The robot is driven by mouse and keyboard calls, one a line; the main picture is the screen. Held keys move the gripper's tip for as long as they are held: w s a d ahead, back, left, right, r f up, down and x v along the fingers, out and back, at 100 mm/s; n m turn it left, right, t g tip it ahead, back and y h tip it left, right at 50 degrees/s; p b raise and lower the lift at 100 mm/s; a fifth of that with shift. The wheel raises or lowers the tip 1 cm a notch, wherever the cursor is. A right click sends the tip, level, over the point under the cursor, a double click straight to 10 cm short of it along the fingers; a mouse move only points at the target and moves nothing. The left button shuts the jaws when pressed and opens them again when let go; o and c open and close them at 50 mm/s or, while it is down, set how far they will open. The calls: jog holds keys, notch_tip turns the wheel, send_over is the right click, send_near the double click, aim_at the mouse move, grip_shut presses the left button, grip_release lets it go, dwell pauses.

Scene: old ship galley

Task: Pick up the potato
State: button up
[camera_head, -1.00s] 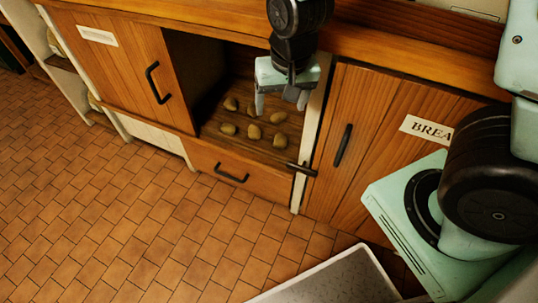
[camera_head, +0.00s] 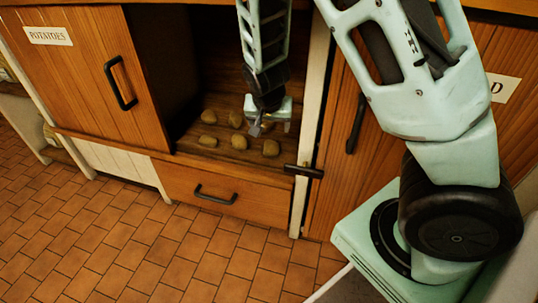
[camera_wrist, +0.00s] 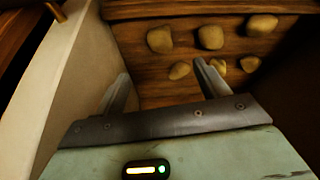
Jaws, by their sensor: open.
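Several brown potatoes lie spread on the wooden floor of an open cabinet compartment. My gripper is inside the compartment, open and empty. In the wrist view its fingers (camera_wrist: 162,72) are spread apart. One potato (camera_wrist: 180,70) shows between the fingertip directions, nearer the right finger.
A wooden door labelled POTATOES (camera_head: 80,70) stands left of the opening. A drawer (camera_head: 225,192) lies below it. A pale post (camera_head: 308,120) with a dark latch (camera_head: 303,171) bounds the right side. The pale wall (camera_wrist: 65,90) is close left in the wrist view. Tiled floor (camera_head: 130,245) is clear.

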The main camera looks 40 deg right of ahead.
aim_at(271, 146)
jog(key=b+x, duration=0.4)
jog(key=x, duration=0.5)
jog(key=shift+f+b, duration=0.25)
jog(key=shift+b, duration=0.1)
jog(key=b+x, duration=0.4)
jog(key=x, duration=0.1)
jog(key=shift+f, duration=0.1)
jog(key=c, duration=1.1)
